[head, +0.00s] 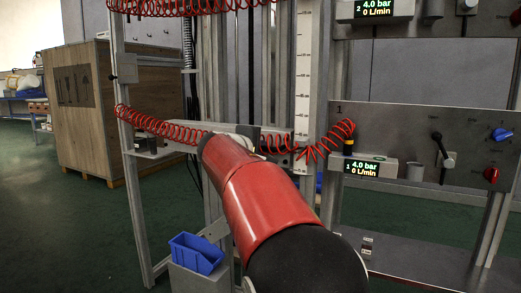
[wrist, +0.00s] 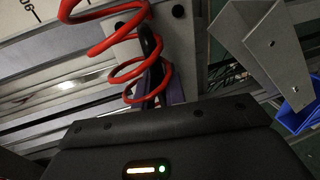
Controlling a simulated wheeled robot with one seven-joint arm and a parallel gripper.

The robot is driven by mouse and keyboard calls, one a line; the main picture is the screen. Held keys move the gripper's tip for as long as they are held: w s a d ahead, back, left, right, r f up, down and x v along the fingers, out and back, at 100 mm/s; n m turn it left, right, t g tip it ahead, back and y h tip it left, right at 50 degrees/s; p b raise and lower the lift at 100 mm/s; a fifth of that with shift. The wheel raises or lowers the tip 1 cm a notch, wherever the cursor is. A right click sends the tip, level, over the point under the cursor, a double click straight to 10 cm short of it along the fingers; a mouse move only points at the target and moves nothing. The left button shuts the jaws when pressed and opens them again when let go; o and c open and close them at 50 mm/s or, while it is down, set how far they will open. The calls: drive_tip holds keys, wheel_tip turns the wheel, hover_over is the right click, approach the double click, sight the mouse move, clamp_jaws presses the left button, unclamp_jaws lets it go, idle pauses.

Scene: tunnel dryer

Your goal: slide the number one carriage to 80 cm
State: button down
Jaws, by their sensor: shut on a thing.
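The vertical white scale (head: 303,75) stands on a metal post at the centre of the head view; its figures are too small to read there. In the wrist view, a corner of the scale (wrist: 22,62) shows a figure turned over. A grey carriage part (head: 273,136) sits low beside the scale, mostly behind my red arm. My gripper (wrist: 152,95) is hidden in the head view. In the wrist view its dark fingers are shut on a small part at the grey carriage plate (wrist: 126,47). Red coiled hose loops in front, hiding part of the grip.
The red coiled hose (head: 150,122) runs from the left post past the carriage to the panel marked 1 (head: 400,130). A display (head: 362,168) there reads 4.0 bar, 0 L/min. A blue bin (head: 195,254) stands low left. A wooden crate (head: 85,110) is behind.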

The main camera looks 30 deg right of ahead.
drive_tip(key=c, duration=1.6)
unclamp_jaws()
drive_tip(key=shift+f, duration=0.5)
drive_tip(key=shift+o, duration=0.3)
drive_tip(key=shift+r, duration=0.1)
drive_tip(key=v, duration=0.8)
drive_tip(key=s+a+f+m+g+y, duration=0.2)
drive_tip(key=s+a+f+m+y, duration=0.3)
drive_tip(key=s+f, duration=0.9)
drive_tip(key=s+a+f+m+g+y, duration=0.2)
drive_tip(key=s+a+f+y, duration=0.45)
drive_tip(key=s+f, duration=0.75)
wheel_tip(320, 180, up, 14)
drive_tip(key=s+p, duration=0.2)
drive_tip(key=p, duration=1)
drive_tip(key=shift+s+a+f+m+y, duration=0.2)
drive_tip(key=shift+s+a+m+y, duration=0.1)
drive_tip(key=shift+y, duration=0.05)
